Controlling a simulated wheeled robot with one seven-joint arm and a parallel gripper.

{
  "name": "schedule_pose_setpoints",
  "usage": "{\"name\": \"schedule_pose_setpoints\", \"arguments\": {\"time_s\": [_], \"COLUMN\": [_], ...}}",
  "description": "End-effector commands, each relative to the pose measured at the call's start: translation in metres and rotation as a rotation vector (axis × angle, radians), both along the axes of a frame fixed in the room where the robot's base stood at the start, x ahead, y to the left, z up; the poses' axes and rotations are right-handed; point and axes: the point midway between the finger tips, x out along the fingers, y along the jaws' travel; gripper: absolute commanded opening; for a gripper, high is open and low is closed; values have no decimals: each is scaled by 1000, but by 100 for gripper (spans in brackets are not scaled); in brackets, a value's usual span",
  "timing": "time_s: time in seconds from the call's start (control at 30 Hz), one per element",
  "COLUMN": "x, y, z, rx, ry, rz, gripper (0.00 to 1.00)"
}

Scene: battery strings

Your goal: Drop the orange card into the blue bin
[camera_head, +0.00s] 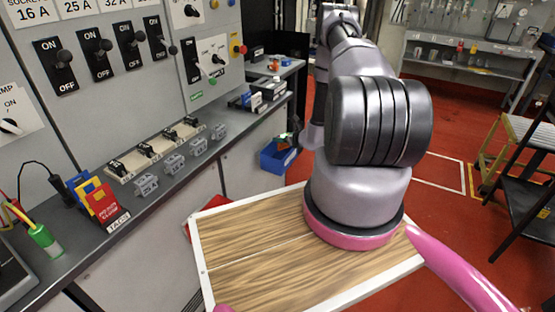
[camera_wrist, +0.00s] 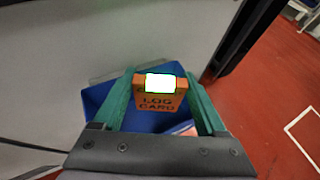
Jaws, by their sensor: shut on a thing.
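In the wrist view my gripper (camera_wrist: 158,82) is shut on the orange card (camera_wrist: 160,101), which has dark "LOG CARD" lettering and a bright white patch at its top. The green fingers stand on either side of it. The blue bin (camera_wrist: 99,97) lies below and behind the card in that view, and the card appears over the bin's opening. The gap between card and bin cannot be judged. My arm hides most of the gripper there.
A grey bench (camera_head: 150,185) with switches and grey blocks runs along the left. Red, yellow and blue cards (camera_head: 103,203) stand on it near a green-labelled tool (camera_head: 45,240). A dark cart (camera_head: 525,200) stands at the right. Red floor (camera_head: 445,140) is open behind my arm.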

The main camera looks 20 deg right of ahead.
Motion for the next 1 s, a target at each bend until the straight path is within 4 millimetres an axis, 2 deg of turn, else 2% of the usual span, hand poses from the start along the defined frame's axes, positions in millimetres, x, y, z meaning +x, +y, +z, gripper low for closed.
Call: {"name": "schedule_pose_setpoints", "arguments": {"time_s": [0.13, 0.47, 0.5, 0.53, 0.57, 0.83, 1.0], "x": [0, 0, 0, 0, 0, -2, -21], "y": [0, 0, 0, 0, 0, 0, -4], "z": [-10, -12, -12, -12, -12, -11, -2], "rx": [1, 0, 0, 0, 0, 0, 0], "ry": [0, -1, -1, -1, 0, 0, 1], "rz": [0, 0, 0, 0, 0, 0, -1], "gripper": [19, 19, 86, 97, 100, 100, 100]}}
